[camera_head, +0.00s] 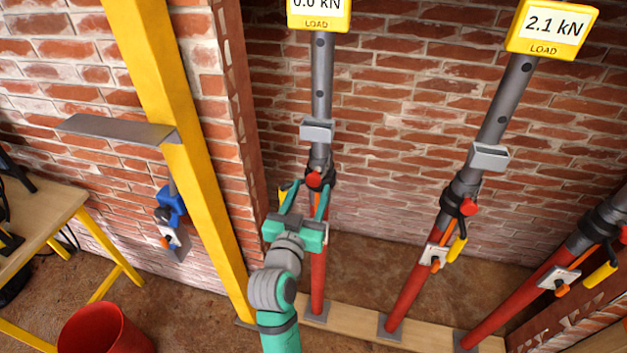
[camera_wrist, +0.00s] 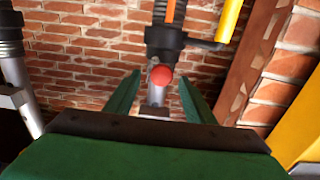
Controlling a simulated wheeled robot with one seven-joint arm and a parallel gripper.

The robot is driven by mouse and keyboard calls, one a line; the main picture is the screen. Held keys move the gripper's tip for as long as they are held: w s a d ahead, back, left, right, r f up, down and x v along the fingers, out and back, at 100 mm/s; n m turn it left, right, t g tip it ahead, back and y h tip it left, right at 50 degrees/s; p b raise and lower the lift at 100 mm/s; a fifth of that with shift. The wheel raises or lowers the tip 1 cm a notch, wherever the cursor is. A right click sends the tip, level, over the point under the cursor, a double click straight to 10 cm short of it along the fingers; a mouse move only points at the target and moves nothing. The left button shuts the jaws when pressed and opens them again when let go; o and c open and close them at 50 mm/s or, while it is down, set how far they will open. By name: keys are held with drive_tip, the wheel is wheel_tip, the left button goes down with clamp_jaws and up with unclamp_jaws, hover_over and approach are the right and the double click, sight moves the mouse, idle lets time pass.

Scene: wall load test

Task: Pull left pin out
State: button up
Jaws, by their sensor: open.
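The left prop (camera_head: 319,265) is a red lower tube with a grey upper tube, standing against the brick wall. Its pin has a round red knob (camera_head: 314,180) at the collar. The knob also shows in the wrist view (camera_wrist: 161,75), between the fingertips. My gripper (camera_head: 309,193) has green fingers and is open at the left prop, just in front of the knob. In the wrist view, a finger (camera_wrist: 122,97) stands on each side of the knob, with gaps visible. The pin's shaft is hidden behind the knob.
A load display (camera_head: 318,14) above the left prop reads 0.0 kN; another (camera_head: 552,28) reads 2.1 kN over the middle prop (camera_head: 412,285). A yellow post (camera_head: 180,130) stands close on the left, with a grey shelf (camera_head: 115,130). A red bucket (camera_head: 100,330) sits front left.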

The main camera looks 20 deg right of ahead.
sight(312, 182)
drive_tip(key=shift+x, duration=2.3)
drive_tip(key=shift+a, duration=0.1)
drive_tip(key=shift+w, duration=0.1)
clamp_jaws()
drive_tip(key=shift+a, duration=0.15)
